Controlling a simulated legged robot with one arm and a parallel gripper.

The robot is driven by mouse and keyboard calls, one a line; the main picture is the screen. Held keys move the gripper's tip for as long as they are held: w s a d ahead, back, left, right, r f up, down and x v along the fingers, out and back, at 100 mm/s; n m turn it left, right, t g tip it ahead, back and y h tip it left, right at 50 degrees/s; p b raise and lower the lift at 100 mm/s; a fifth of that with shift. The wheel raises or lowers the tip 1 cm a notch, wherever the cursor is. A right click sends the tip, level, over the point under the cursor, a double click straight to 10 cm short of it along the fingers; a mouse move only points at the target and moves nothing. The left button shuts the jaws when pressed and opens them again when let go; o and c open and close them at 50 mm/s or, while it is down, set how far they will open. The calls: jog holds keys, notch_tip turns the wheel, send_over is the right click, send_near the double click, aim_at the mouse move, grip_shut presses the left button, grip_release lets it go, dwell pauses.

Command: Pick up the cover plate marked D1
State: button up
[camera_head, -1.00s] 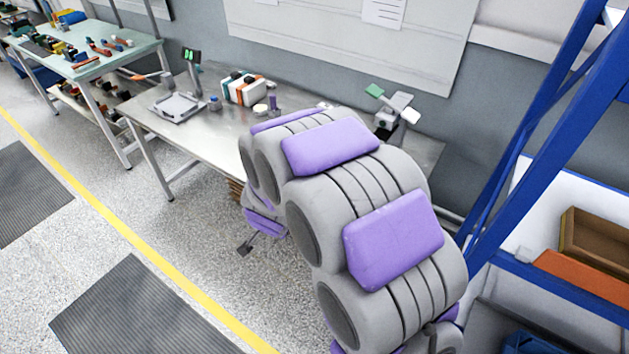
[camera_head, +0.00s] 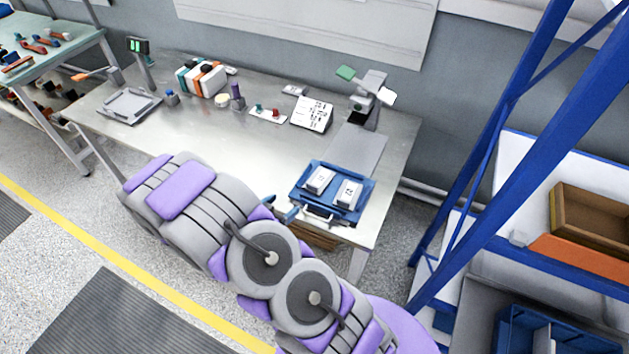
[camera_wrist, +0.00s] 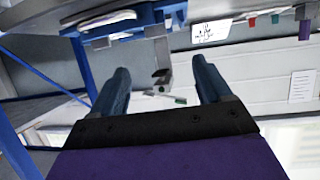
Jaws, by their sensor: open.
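Two white plates lie on a blue tray (camera_head: 357,213) at the front right of the metal table: a left plate (camera_head: 319,181) and a right plate (camera_head: 348,194). Both bear dark marks too small to read surely, so I cannot tell which is D1. My gripper (camera_head: 284,207) is at the table's front edge, just left of the tray and apart from the plates. In the wrist view its two blue fingers (camera_wrist: 160,66) are spread with nothing between them. The tray's blue edge (camera_wrist: 150,15) shows at the top there; the plates' marked faces are not visible.
Behind the tray stand a white marked panel (camera_head: 312,114) and a grey stand (camera_head: 370,95). A small plate with green and red buttons (camera_head: 268,114), a striped box (camera_head: 202,78) and a grey tray (camera_head: 129,105) are farther left. A blue rack (camera_head: 484,165) rises at right. The table's middle front is clear.

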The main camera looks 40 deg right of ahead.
jog(key=b, duration=0.2)
send_near(311, 187)
jog(key=x, duration=0.3)
jog(key=shift+w+d+f, duration=0.1)
jog(key=shift+w+d, duration=0.2)
jog(key=shift+w, duration=0.15)
jog(key=shift+s+b+x, duration=0.15)
jog(key=shift+b+x, duration=0.3)
jog(key=shift+x, duration=0.5)
jog(key=shift+s+b+x, duration=0.2)
jog(key=shift+b+x, duration=0.2)
jog(key=shift+x, duration=1.4)
jog(key=shift+a, duration=0.1)
jog(key=shift+c, duration=0.3)
jog(key=c, duration=0.6)
